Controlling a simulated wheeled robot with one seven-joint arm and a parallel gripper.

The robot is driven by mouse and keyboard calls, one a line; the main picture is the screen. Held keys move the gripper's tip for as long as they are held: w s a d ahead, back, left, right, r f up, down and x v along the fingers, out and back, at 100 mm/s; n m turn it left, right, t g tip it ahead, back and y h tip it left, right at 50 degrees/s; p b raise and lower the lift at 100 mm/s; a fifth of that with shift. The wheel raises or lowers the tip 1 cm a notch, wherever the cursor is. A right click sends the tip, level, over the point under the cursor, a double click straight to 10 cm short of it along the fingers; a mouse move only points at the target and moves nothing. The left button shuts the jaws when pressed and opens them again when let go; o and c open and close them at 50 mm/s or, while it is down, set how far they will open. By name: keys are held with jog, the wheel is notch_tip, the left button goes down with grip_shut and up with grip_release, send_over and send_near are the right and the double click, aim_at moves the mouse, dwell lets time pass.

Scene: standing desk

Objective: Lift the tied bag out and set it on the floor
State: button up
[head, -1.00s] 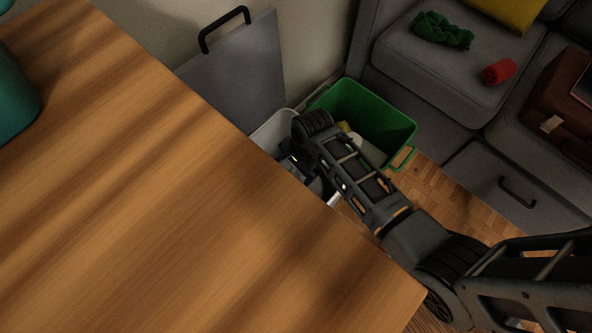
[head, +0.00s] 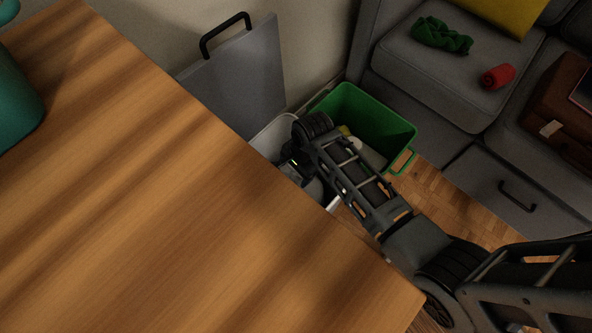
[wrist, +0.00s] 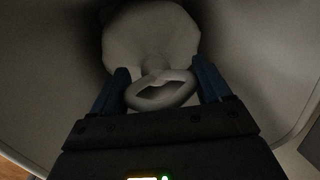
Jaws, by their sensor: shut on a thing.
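The tied bag (wrist: 150,38) is a pale, rounded bundle with a looped knot (wrist: 162,90) on top, seen in the wrist view. My gripper (wrist: 163,88) has its two blue fingers on either side of the loop and is shut on it. The bag sits inside a light-walled bin (wrist: 50,60), whose rim curves around it. In the head view the grey-white bin (head: 272,136) stands beyond the desk edge, and my arm reaches down into it. My arm and the desk hide the bag and fingertips there.
A green crate (head: 350,101) with several items in it stands right beside the bin. The wooden desk (head: 180,200) fills the left foreground. A grey panel with a black handle (head: 235,80) leans at the wall. A grey sofa (head: 450,75) is behind. Some parquet floor (head: 445,193) is clear.

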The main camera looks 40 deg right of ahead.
notch_tip(320, 180, up, 42)
jog(key=p, duration=3.4)
jog(key=shift+f+p, duration=0.15)
jog(key=shift+p, duration=0.2)
